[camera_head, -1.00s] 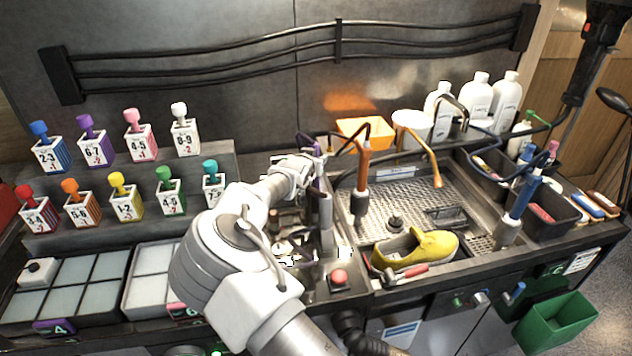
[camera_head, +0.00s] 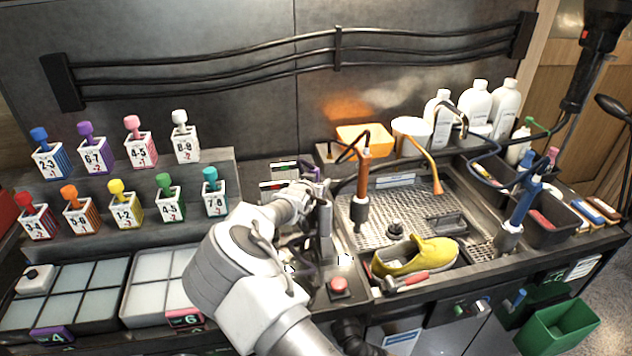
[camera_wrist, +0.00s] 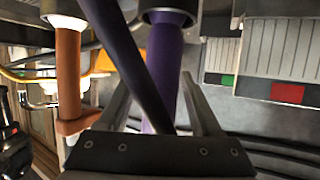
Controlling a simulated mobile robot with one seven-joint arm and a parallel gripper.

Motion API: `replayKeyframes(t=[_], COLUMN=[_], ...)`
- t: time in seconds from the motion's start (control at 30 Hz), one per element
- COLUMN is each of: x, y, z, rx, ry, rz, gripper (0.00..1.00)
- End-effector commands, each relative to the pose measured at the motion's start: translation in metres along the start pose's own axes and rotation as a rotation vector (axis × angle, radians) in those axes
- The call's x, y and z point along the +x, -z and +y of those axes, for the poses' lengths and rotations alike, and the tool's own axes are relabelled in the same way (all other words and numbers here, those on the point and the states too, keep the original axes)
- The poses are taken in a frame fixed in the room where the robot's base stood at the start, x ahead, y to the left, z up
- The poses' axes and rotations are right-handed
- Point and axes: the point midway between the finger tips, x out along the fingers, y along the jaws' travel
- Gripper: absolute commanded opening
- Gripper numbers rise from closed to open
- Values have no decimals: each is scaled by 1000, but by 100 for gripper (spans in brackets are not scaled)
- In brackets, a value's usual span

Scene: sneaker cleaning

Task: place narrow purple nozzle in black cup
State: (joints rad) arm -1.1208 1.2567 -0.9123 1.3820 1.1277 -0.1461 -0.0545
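The purple nozzle (camera_wrist: 165,75) runs between my gripper's two fingers (camera_wrist: 160,95) in the wrist view; I cannot tell whether they press on it. Its far end meets a dark-rimmed cup (camera_wrist: 172,17), but how deep it sits there is unclear. A dark purple hose (camera_wrist: 125,55) crosses in front. In the head view, a grey-black upright holder (camera_head: 325,240) stands beside my gripper (camera_head: 308,192), whose fingertips are mostly hidden by the arm.
An orange nozzle (camera_head: 363,175) stands close by on the right and a blue nozzle (camera_head: 522,205) farther right. A yellow shoe (camera_head: 425,257) and red-handled brush (camera_head: 408,282) lie at the sink's front. A red button (camera_head: 339,285) is near the arm.

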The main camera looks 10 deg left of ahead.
Motion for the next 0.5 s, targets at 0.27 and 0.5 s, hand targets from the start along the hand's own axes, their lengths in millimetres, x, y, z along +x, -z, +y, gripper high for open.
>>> replayKeyframes(t=[0.27,0.5], x=[0,-15], y=[1,4], z=[0,-1], rx=[0,3], ry=[0,0], rz=[0,2], gripper=[69,69])
